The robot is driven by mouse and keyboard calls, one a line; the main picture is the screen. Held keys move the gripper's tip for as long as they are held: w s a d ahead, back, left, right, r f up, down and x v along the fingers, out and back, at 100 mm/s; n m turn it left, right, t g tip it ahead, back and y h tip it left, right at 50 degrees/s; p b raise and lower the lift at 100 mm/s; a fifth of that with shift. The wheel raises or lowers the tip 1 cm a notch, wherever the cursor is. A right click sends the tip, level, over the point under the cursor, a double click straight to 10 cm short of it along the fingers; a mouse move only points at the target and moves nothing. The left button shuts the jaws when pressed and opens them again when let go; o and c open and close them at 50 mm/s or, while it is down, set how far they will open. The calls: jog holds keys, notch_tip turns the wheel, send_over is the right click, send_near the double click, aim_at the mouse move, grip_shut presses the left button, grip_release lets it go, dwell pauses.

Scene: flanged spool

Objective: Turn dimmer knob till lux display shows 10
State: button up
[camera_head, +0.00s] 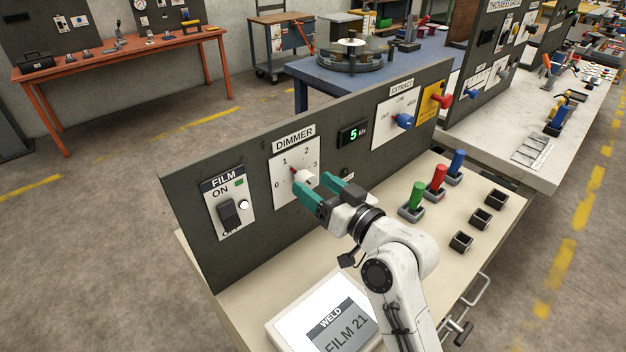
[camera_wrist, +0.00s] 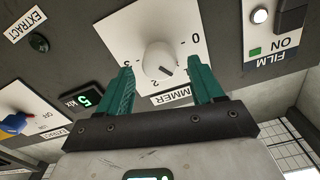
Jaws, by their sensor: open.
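The white dimmer knob (camera_head: 305,180) sits on a white dial plate marked 0 to 3 under the DIMMER label. In the wrist view the knob (camera_wrist: 159,60) appears upside down, its dark pointer line aimed at the lower right. The lux display (camera_head: 353,134) reads 5 klx in green; it also shows in the wrist view (camera_wrist: 85,99). My gripper (camera_head: 314,190) has green fingers and is at the dimmer plate. In the wrist view my gripper (camera_wrist: 164,72) is open, with one finger on each side of the knob. I cannot tell whether they touch it.
A FILM switch (camera_head: 227,212) is left of the dimmer. A blue EXTRACT knob (camera_head: 404,121) and a red handle (camera_head: 443,101) are to the right. Green (camera_head: 416,196), red (camera_head: 438,178) and blue (camera_head: 457,163) handles stand on the bench. A WELD screen (camera_head: 335,318) lies at the front.

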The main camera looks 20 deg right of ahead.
jog(key=shift+x, duration=0.85)
